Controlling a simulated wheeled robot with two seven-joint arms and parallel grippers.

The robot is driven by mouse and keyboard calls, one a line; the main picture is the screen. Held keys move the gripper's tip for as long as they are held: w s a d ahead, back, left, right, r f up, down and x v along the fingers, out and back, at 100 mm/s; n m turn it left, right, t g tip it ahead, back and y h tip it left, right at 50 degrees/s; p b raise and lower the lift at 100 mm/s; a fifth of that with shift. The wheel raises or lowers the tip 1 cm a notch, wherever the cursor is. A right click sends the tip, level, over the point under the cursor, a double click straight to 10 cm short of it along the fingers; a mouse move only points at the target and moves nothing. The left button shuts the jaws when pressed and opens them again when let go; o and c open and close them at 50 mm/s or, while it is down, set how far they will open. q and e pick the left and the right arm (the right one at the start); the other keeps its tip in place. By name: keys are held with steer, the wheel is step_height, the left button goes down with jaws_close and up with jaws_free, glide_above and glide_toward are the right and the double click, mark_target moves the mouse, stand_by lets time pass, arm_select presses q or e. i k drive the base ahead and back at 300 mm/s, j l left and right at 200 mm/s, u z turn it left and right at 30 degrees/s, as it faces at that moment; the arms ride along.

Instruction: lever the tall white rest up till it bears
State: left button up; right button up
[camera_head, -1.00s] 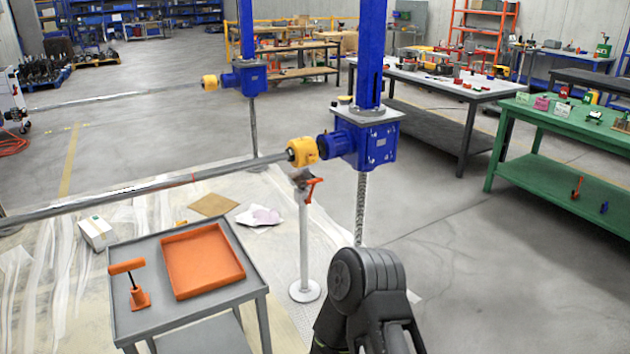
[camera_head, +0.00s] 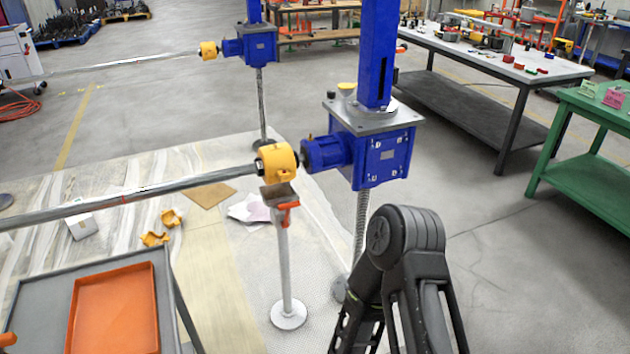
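The tall white rest (camera_head: 285,255) stands upright on its round white base (camera_head: 289,315) in the middle of the view. Its dark cradle head (camera_head: 278,195) lies just under the yellow coupling (camera_head: 276,161) on the long grey shaft (camera_head: 130,196). I cannot tell whether cradle and coupling touch. An orange lever (camera_head: 289,206) sits at the top of the post. My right arm shows as a bent dark joint and links to the right of the rest; its gripper is out of view. My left gripper is not in view.
A blue screw jack (camera_head: 368,150) stands right of the rest. A grey cart (camera_head: 40,300) with an orange tray (camera_head: 115,310) is at lower left. Yellow pieces (camera_head: 171,217) and a white box (camera_head: 82,226) lie on the floor sheet. A green bench (camera_head: 590,180) stands at right.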

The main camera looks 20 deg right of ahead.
mark_target(286, 207)
steer(key=i+l, duration=0.95)
steer(key=i, duration=0.05)
